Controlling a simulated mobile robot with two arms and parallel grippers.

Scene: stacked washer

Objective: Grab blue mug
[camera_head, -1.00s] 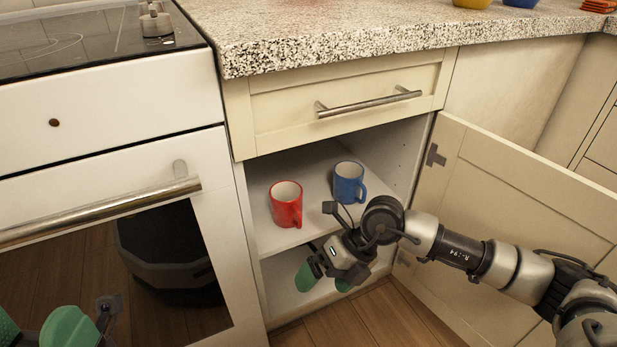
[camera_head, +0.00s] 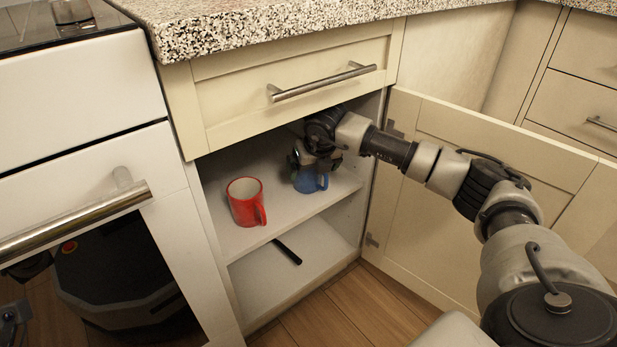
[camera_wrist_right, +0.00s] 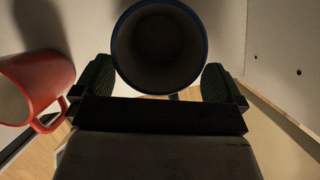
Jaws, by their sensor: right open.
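The blue mug (camera_head: 310,181) stands on the upper shelf inside the open cabinet, partly hidden behind my right gripper (camera_head: 308,168) in the head view. In the right wrist view the mug (camera_wrist_right: 160,50) shows its round dark opening, just ahead of my right gripper (camera_wrist_right: 168,85). The two green fingers are open, one on each side of the mug's near edge. I cannot tell whether they touch it. My left gripper is not clearly in view.
A red mug (camera_head: 245,202) stands left of the blue mug, and in the wrist view (camera_wrist_right: 36,88) it is close to the left finger. A dark flat object (camera_head: 287,252) lies on the lower shelf. The cabinet door (camera_head: 440,215) is open at right, below a closed drawer (camera_head: 300,85).

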